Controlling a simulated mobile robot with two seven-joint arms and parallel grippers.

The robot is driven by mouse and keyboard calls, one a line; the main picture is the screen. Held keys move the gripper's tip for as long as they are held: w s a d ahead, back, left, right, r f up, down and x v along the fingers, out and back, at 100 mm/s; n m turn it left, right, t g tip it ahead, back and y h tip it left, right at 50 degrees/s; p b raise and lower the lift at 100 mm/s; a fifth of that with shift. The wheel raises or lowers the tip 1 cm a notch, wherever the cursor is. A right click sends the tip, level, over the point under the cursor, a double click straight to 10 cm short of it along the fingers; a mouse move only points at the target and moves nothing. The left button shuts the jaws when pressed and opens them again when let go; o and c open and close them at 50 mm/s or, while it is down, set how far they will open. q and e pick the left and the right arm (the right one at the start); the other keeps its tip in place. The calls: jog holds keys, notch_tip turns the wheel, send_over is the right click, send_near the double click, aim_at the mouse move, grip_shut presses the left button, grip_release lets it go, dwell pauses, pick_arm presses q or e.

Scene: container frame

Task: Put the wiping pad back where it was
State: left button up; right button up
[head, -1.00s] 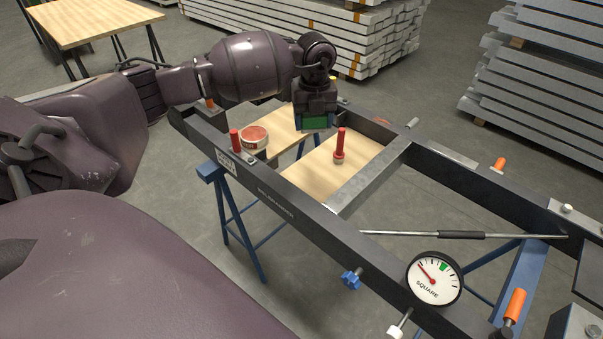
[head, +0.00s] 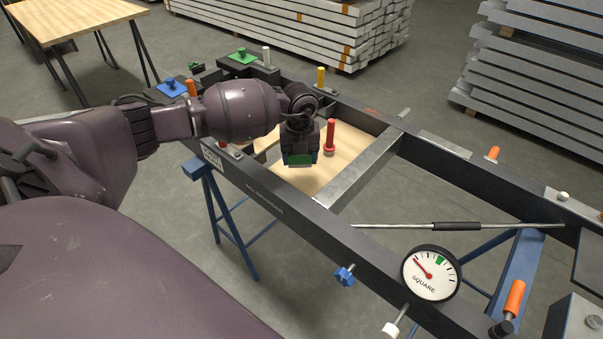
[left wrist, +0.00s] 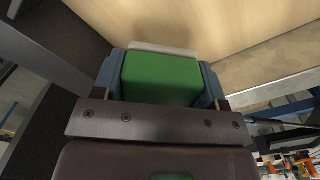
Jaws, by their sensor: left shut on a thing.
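The wiping pad (head: 300,159) is a green block with a pale lower layer. My left gripper (head: 300,153) is shut on it, pointing down over the light wood panel (head: 350,148) inside the dark frame, near the frame's near rail. In the left wrist view the green pad (left wrist: 160,80) sits between the two blue-grey fingers, its pale edge facing the wood (left wrist: 225,25). I cannot tell whether the pad touches the wood. My right gripper is not in view.
A red upright peg (head: 329,137) stands on the wood just right of the gripper. A grey crossbar (head: 362,170) bounds the panel on the right. The near rail (head: 270,195) carries a round dial gauge (head: 430,273). A metal rod (head: 457,226) spans the open bay.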

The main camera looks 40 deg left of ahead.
aim_at(300, 180)
pick_arm(q)
notch_tip(300, 180, down, 6)
jog(key=shift+r+b, duration=0.1)
jog(key=shift+b, duration=0.5)
jog(key=shift+f, duration=0.3)
jog(key=shift+r, duration=0.15)
jog(key=shift+f, duration=0.25)
jog(key=o, duration=0.9)
jog(key=shift+c, duration=0.2)
jog(key=shift+o, duration=0.2)
jog(key=shift+r, duration=0.55)
notch_tip(300, 180, up, 10)
jog(key=shift+f+p, duration=0.1)
jog(key=shift+p, duration=1)
jog(key=shift+r, duration=0.75)
